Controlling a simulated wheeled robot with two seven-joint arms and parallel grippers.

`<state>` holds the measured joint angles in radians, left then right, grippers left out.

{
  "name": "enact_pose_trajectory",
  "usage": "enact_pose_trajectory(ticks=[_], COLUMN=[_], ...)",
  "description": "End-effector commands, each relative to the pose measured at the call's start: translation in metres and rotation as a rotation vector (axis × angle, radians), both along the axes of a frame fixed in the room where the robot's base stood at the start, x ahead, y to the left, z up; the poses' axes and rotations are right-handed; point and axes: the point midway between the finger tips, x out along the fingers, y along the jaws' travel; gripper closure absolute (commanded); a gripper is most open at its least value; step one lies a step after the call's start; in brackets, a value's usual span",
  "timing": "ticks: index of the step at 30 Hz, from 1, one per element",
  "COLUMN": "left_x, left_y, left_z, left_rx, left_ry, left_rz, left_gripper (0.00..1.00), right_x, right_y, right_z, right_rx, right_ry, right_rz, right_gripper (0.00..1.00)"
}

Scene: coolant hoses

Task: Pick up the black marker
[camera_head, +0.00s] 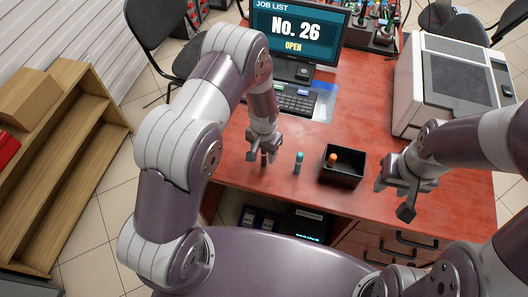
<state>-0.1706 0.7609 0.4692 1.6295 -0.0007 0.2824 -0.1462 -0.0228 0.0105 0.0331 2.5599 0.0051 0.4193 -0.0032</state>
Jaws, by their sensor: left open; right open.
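My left gripper (264,151) points down over the desk, left of the teal marker, and is open. A small dark upright shape (264,159) shows at its fingertips; it may be the black marker, but the fingers cover most of it. A teal marker (298,163) stands upright on the desk just right of this gripper. A black open box (342,178) stands further right with an orange-topped marker (332,159) in it. My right gripper (392,200) is open and empty, right of the box near the desk's front edge.
The red-brown desk (365,95) carries a keyboard (296,100) and a monitor (297,32) behind my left gripper. A white printer (455,85) stands at the back right. A wooden shelf (75,165) is on the left. The desk between keyboard and box is clear.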

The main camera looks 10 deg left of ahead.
Motion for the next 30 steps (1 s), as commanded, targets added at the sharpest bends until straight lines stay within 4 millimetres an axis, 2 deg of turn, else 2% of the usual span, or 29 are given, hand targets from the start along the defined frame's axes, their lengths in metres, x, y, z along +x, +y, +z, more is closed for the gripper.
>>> enact_pose_trajectory(ticks=[3, 8, 13, 23, 26, 30], left_x=[0.000, 0.000, 0.000, 0.000, 0.001, 0.001], left_y=[0.000, 0.000, 0.000, 0.000, 0.000, 0.000], left_z=[-0.008, -0.008, -0.008, -0.007, -0.001, 0.019], left_rx=[0.000, 0.000, 0.000, 0.000, 0.000, -0.001], left_ry=[0.000, 0.000, 0.000, -0.001, -0.003, -0.005], left_rz=[0.000, 0.000, 0.000, 0.000, 0.000, 0.000], left_gripper=[0.49, 0.49, 1.00, 1.00, 1.00, 1.00], right_x=[0.000, 0.000, 0.000, 0.000, 0.000, 0.000], right_y=[0.000, 0.000, 0.000, 0.000, 0.000, 0.000], right_z=[0.001, 0.001, 0.001, 0.000, -0.002, -0.008], right_rx=[0.000, 0.000, 0.000, 0.000, 0.000, 0.000], right_ry=[0.001, 0.001, 0.001, 0.001, 0.001, 0.001], right_rz=[0.000, 0.000, 0.000, 0.000, 0.000, 0.000], right_gripper=[0.57, 0.57, 0.57, 0.57, 0.57, 0.57])
